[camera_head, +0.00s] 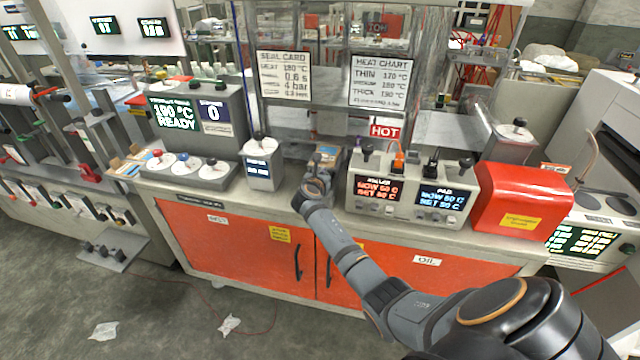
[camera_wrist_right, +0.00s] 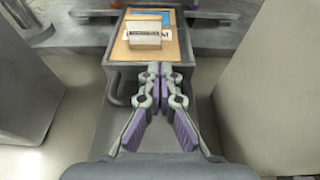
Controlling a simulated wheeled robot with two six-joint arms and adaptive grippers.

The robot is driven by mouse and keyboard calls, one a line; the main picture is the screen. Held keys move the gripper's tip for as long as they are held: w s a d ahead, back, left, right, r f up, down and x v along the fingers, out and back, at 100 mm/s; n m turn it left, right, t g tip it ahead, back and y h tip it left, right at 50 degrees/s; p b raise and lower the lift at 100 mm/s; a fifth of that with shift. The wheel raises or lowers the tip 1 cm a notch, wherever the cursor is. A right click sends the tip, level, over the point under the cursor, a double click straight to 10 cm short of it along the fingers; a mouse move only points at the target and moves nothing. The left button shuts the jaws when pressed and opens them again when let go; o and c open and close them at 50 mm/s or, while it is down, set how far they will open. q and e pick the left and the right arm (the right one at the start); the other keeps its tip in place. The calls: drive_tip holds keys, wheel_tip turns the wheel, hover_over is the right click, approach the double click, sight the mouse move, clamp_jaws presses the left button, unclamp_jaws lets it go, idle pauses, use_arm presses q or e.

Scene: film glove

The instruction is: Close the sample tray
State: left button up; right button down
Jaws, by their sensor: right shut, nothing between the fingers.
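The sample tray is a grey sliding tray with a tan bed; in the right wrist view its bed (camera_wrist_right: 182,52) carries a small white labelled block (camera_wrist_right: 144,31). In the head view the tray (camera_head: 327,152) shows only in part behind my gripper, between the control boxes. My right gripper (camera_wrist_right: 160,70) is shut and empty, its fingertips at the tray's near edge. Whether they touch it I cannot tell. In the head view my right gripper (camera_head: 318,178) reaches over the counter's front edge. My left gripper is not in view.
A small grey display box (camera_head: 263,165) stands left of the tray. A twin heater controller (camera_head: 410,190) stands close on its right, with a red box (camera_head: 520,197) beyond. Grey walls flank the gripper in the wrist view. Orange cabinet doors (camera_head: 250,240) are below.

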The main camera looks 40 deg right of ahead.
sight(328, 163)
drive_tip(key=w+d, duration=0.2)
drive_tip(key=d, duration=0.1)
drive_tip(key=shift+w+b, duration=0.25)
drive_tip(key=shift+b, duration=0.1)
drive_tip(key=shift+r, duration=0.1)
